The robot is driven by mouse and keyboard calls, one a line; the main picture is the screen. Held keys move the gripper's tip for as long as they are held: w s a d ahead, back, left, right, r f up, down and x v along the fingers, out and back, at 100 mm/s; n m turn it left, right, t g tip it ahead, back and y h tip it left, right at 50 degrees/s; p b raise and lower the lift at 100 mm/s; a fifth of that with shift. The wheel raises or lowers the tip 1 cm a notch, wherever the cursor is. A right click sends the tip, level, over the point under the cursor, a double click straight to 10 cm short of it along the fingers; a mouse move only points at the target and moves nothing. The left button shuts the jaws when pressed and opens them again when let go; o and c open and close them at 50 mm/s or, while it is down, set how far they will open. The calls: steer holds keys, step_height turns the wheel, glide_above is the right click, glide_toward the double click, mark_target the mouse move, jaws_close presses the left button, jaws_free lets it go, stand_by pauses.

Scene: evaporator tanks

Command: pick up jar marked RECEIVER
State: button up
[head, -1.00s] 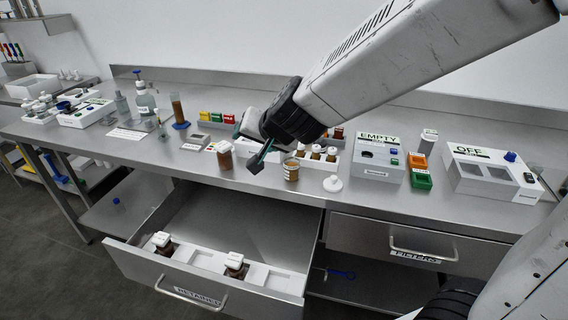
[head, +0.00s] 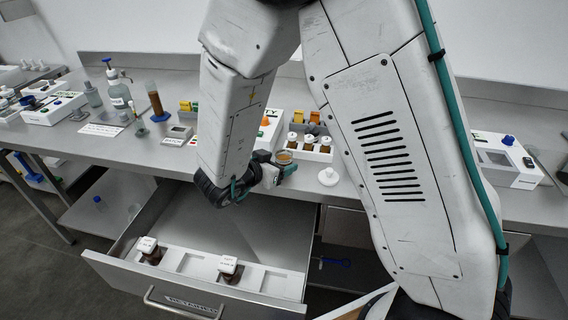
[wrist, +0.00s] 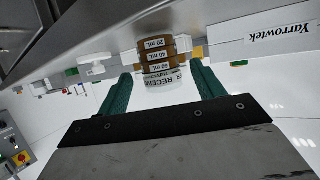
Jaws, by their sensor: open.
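The RECEIVER jar (head: 284,157) stands on the bench near its front edge, partly hidden by my gripper in the head view. In the wrist view the jar (wrist: 158,58) appears inverted, with brown contents, mL marks and a RECEIVER label. My gripper (head: 277,171) is open and reaches in low from the front edge. In the wrist view its green fingers (wrist: 161,77) are spread to either side of the jar, with the label between the tips. I see gaps at both sides.
A white lid (head: 328,176) lies right of the jar. A white rack (head: 310,151) of capped brown bottles stands behind. An open drawer (head: 200,272) with two capped jars juts out below. My arm hides much of the right bench.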

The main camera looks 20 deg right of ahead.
mark_target(279, 162)
steer(key=x, duration=0.3)
steer(key=shift+w+d+f, duration=0.15)
steer(key=shift+d+f, duration=0.05)
steer(key=shift+f, duration=0.05)
steer(key=c, duration=1.2)
steer(key=shift+r, duration=0.1)
